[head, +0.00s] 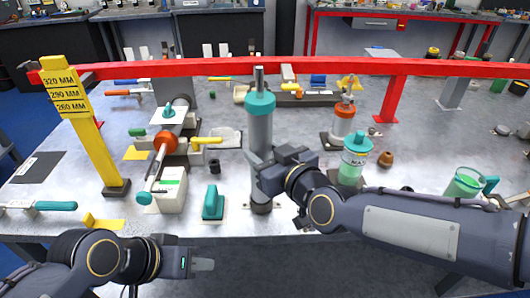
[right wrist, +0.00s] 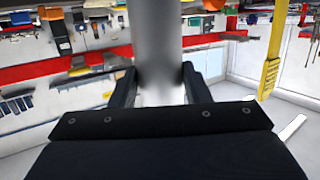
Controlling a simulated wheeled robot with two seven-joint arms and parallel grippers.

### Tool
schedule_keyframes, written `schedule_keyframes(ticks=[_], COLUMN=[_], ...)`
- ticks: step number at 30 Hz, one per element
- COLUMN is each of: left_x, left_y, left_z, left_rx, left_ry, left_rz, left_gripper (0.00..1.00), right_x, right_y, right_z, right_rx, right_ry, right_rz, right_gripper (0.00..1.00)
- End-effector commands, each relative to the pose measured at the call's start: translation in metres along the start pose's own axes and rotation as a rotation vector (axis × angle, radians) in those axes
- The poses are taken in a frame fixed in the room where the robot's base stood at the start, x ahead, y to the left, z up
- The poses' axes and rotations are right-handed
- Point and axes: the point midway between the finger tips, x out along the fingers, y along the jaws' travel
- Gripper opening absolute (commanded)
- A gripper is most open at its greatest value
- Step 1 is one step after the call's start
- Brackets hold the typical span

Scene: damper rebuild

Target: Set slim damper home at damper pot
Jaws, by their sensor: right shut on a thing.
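The slim damper (head: 259,132) is an upright grey cylinder with a teal collar (head: 260,104) and a thin rod on top. My right gripper (head: 264,176) is shut around its lower part, and the right wrist view shows the grey tube (right wrist: 158,60) between both fingers. A short dark grey cup (head: 261,206), which looks like the damper pot, is directly under the damper's lower end. I cannot tell whether the damper is seated in it or just above it. My left gripper (head: 203,265) is empty at the table's front edge; its finger gap is unclear.
A teal-handled block (head: 213,206) stands left of the damper. A green-filled jar (head: 352,165) and orange-collared damper (head: 342,122) stand right, near my right arm. A yellow height post (head: 86,130) and red rail (head: 430,68) bound the table. A green mug (head: 464,186) is far right.

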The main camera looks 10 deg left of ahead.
Motion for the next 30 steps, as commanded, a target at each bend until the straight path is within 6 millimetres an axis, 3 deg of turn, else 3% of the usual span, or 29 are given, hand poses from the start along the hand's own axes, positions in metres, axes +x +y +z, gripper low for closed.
schedule_keyframes(ticks=[30], left_x=[0.018], left_y=[-0.008], left_z=[0.009], left_rx=[0.0], left_ry=[0.0], left_rz=[0.0], left_gripper=[0.36], right_x=[0.004], right_y=[0.0], right_z=[0.016], right_rx=[-0.002], right_ry=[0.012], right_rz=[0.002], right_gripper=[0.0])
